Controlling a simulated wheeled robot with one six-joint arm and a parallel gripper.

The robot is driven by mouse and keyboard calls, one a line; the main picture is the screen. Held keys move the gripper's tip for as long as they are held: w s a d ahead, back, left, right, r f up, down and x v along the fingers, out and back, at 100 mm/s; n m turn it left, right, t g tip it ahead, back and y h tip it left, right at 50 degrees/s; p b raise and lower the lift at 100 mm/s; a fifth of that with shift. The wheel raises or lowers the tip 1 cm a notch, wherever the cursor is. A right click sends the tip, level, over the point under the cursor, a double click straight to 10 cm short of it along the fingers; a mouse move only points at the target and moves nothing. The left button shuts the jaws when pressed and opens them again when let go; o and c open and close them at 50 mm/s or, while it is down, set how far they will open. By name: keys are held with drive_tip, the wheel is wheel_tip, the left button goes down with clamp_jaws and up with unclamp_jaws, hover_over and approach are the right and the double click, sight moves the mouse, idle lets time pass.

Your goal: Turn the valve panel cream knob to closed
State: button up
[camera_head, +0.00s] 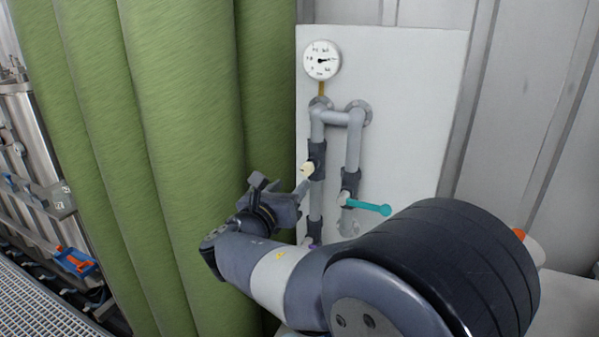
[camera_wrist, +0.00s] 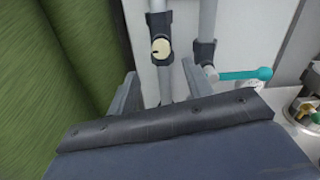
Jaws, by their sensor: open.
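The cream knob (camera_head: 307,169) sits on a dark valve body on the left grey pipe of the white valve panel (camera_head: 420,100). In the wrist view the knob (camera_wrist: 161,48) is a round cream disc with a dark mark near its left edge. My gripper (camera_head: 303,188) is open and empty, just below and in front of the knob. In the wrist view its two fingers (camera_wrist: 160,85) stand apart to the left and right, with the knob beyond them, between their lines. I cannot tell whether a finger touches the knob.
A teal lever (camera_head: 368,207) sticks out right from the right pipe. A round gauge (camera_head: 321,60) is at the panel's top. A purple part (camera_head: 310,241) shows low on the left pipe, partly hidden by my arm.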

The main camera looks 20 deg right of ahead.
sight(305, 172)
drive_tip(key=p+x, duration=0.1)
drive_tip(key=x, duration=0.8)
drive_tip(key=shift+w+d+f, duration=0.1)
drive_tip(key=shift+w+d, duration=0.05)
drive_tip(key=shift+d, duration=0.15)
drive_tip(key=c, duration=1)
